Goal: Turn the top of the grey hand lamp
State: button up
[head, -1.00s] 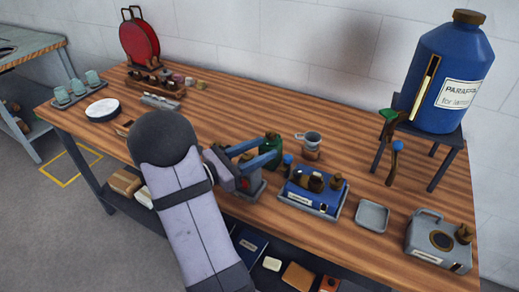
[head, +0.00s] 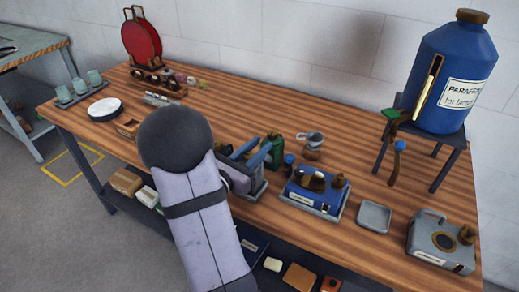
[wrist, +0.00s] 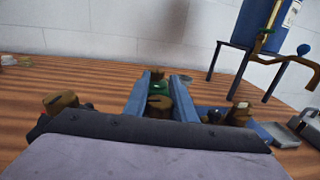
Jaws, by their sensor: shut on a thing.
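My gripper (head: 255,152) has two blue fingers, which also show in the wrist view (wrist: 158,100). They are shut on a brown top (wrist: 158,110). In the head view, a grey body (head: 257,188) shows just below the fingers; it is mostly hidden by my arm, and I cannot tell for sure that the held top belongs to it. A second grey case (head: 428,236) with a handle, a round front and a brown knob (head: 466,234) stands apart at the right front of the bench.
A green bottle-like thing (head: 275,150) stands close behind the fingers. A blue case (head: 312,190) sits in a tray to their right, with an empty grey tray (head: 374,216) beyond. A blue paraffin tank (head: 452,75) stands on a stand at the back right.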

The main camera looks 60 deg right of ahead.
aim_at(245, 158)
dwell(0.3)
jog(key=o, duration=1.1)
jog(key=shift+w+a+b, duration=0.25)
jog(key=shift+a+b, duration=0.05)
jog(key=shift+a, duration=1.55)
jog(key=shift+w+a+b, duration=0.2)
jog(key=shift+a+b, duration=0.05)
jog(key=shift+a, duration=1.55)
